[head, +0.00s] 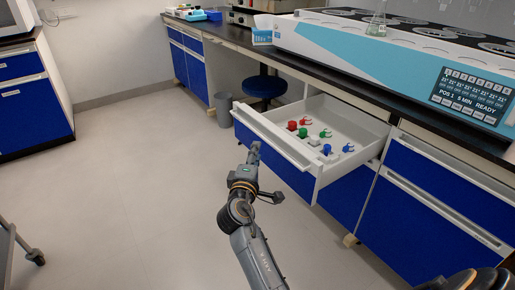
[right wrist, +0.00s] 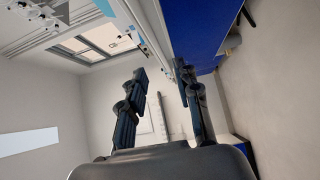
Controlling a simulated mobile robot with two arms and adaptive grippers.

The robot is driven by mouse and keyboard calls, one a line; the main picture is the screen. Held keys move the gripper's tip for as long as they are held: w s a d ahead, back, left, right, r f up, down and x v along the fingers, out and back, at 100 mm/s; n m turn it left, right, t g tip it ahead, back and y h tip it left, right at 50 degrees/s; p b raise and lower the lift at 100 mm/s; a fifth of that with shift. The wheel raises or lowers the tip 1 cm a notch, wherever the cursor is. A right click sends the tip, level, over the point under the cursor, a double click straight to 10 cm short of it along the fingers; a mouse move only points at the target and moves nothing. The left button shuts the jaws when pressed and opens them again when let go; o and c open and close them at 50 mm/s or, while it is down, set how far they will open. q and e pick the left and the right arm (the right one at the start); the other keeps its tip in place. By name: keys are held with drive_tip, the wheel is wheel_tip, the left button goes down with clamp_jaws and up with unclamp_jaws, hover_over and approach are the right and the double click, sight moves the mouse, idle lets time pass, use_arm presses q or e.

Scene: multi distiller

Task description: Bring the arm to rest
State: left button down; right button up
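My right arm reaches up from the bottom of the head view. Its gripper (head: 254,150) is in front of the pulled-out drawer (head: 330,175), near the left part of its pale handle. In the right wrist view the two dark fingers of this gripper (right wrist: 161,72) stand apart, and I see nothing held between them. Whether a finger touches the drawer front or handle, I cannot tell. My left gripper is not in view.
The open drawer holds red, green and blue clips. A distiller (head: 400,60) stands on the bench above, a flask (head: 377,25) on top. A stool (head: 264,86) and grey bin (head: 223,108) stand behind the drawer.

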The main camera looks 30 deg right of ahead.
drive_tip(key=shift+s, duration=0.15)
idle(0.3)
